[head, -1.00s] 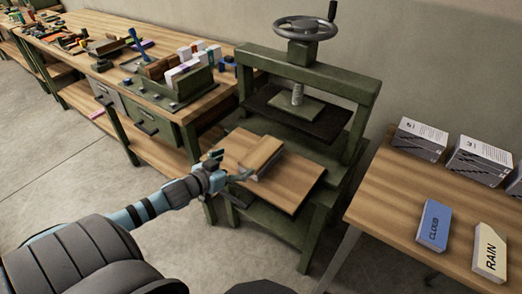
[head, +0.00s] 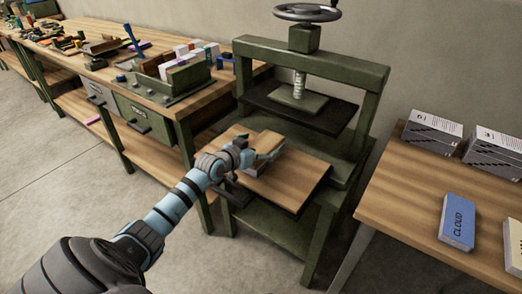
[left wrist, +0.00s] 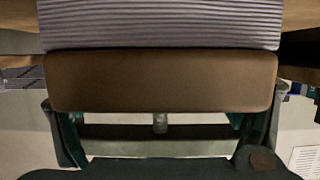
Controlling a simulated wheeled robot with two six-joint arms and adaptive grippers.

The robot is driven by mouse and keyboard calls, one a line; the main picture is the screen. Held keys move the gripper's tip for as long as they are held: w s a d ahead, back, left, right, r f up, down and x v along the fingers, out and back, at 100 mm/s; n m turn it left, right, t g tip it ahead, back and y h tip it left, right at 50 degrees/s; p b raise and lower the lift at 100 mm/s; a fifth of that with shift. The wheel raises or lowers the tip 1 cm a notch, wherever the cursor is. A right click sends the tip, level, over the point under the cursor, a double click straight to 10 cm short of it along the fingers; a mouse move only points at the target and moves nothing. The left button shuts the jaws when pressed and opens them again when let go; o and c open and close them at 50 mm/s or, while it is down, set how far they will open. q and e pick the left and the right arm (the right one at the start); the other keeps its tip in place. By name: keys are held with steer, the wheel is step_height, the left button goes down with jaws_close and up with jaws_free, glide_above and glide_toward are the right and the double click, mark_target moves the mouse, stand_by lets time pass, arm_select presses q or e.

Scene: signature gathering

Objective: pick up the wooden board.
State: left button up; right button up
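The wooden board (head: 268,142) lies on a grey stack of pages (head: 254,168) on the press's wooden shelf (head: 292,184). In the left wrist view the board (left wrist: 160,80) is a wide brown slab against the ridged stack (left wrist: 160,24), which appears above it. My left gripper (head: 250,154) is at the board's near left end and hides part of it in the head view. In the left wrist view its dark fingers (left wrist: 160,110) are wide apart, near opposite edges of the board. I cannot tell whether they touch it. My right gripper is not in view.
The green press frame (head: 370,100) with its dark plate (head: 345,118) and handwheel (head: 306,12) stands over the back of the shelf. A bench (head: 115,24) is at left.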

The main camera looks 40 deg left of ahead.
arm_select(q)
steer(key=shift+s, duration=0.1)
steer(key=c, duration=1.2)
steer(key=shift+r, duration=0.1)
steer(key=shift+c, duration=0.2)
